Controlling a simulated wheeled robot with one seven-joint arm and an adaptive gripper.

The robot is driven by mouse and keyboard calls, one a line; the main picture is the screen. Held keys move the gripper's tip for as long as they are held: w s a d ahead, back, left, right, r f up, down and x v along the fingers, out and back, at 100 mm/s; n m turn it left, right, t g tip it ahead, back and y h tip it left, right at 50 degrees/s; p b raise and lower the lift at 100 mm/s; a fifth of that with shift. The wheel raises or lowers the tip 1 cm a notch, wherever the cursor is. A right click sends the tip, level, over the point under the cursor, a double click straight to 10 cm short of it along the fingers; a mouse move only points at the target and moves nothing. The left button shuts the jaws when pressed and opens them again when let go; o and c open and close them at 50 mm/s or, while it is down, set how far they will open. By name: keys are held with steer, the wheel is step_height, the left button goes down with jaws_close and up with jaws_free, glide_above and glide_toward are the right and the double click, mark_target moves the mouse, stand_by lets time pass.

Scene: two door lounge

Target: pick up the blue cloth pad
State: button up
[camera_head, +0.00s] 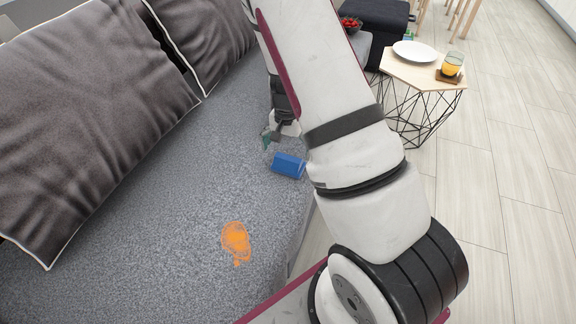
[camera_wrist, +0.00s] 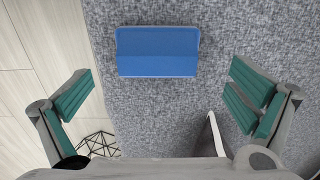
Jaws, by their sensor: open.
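The blue cloth pad (camera_head: 289,165) lies flat on the grey sofa seat (camera_head: 170,210), near its front edge. In the wrist view the pad (camera_wrist: 157,52) is a blue rectangle with a crease across it, at the top centre. My gripper (camera_wrist: 158,98) is open, its teal-padded fingers spread wide to the left and right, with the pad ahead of the gap and apart from both fingers. In the head view my gripper (camera_head: 268,138) shows just beyond the pad, partly hidden by my arm.
An orange stain (camera_head: 236,241) marks the seat. Dark cushions (camera_head: 85,110) lean along the left. A small wire-legged table (camera_head: 425,78) holds a white plate (camera_head: 414,52) and a glass of orange drink (camera_head: 452,65). A bowl of red fruit (camera_head: 350,24) stands behind my arm. Floor is clear at right.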

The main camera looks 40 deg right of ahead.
mark_target(288, 158)
step_height(288, 158, down, 5)
steer(key=b, duration=0.2)
steer(key=shift+s+d+b, duration=0.1)
steer(key=shift+b, duration=0.2)
steer(key=shift+r, duration=0.15)
steer(key=c, duration=1.1)
steer(key=shift+o, duration=0.2)
steer(key=shift+r+p, duration=0.4)
steer(key=shift+r, duration=0.15)
step_height(288, 158, up, 3)
steer(key=shift+s+d+f+p, duration=0.1)
steer(key=shift+s+d+p, duration=0.05)
steer(key=shift+p, duration=0.75)
steer(key=s+d, duration=0.4)
steer(key=s, duration=0.2)
steer(key=s+d+r+p, duration=0.1)
steer(key=s+d, duration=0.3)
steer(key=s, duration=0.3)
steer(key=shift+d, duration=0.3)
